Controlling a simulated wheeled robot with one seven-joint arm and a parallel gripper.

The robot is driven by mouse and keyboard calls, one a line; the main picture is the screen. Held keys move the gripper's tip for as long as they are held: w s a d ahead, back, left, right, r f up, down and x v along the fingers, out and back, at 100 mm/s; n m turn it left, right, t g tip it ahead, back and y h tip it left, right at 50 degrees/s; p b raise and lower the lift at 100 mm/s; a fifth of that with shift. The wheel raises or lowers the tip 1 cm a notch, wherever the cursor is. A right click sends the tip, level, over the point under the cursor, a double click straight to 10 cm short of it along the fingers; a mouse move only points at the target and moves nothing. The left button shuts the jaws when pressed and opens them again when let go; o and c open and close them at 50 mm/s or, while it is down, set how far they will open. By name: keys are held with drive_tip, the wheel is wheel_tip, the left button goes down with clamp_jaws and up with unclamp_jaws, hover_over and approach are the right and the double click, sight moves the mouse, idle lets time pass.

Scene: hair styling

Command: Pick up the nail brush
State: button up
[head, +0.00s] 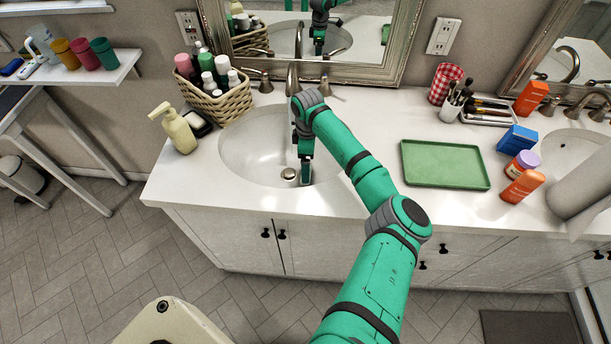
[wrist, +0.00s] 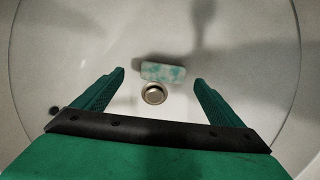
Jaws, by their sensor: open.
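A small pale block with teal mottling (wrist: 163,72), which looks like the nail brush, lies in the sink basin beside the drain (wrist: 154,94) in the wrist view. It appears between the lines of my two fingers, beyond the fingertips and apart from them. I cannot make out its bristles. In the head view my gripper (head: 305,180) points down into the left sink (head: 240,150), and the block cannot be told apart there, probably hidden behind the gripper. My gripper, also in the wrist view (wrist: 160,84), is open with nothing between its fingers.
The faucet (head: 292,78) stands behind the basin. A wicker basket (head: 222,105) of bottles and a soap pump (head: 175,130) stand left of it. A green tray (head: 444,164) lies on the counter to the right. Bottles and a blue box (head: 517,139) stand farther right.

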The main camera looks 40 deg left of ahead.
drive_tip(key=shift+s+f, duration=0.2)
drive_tip(key=shift+f, duration=1.05)
drive_tip(key=shift+s+f, duration=0.2)
drive_tip(key=shift+f, duration=1.05)
drive_tip(key=c, duration=1.1)
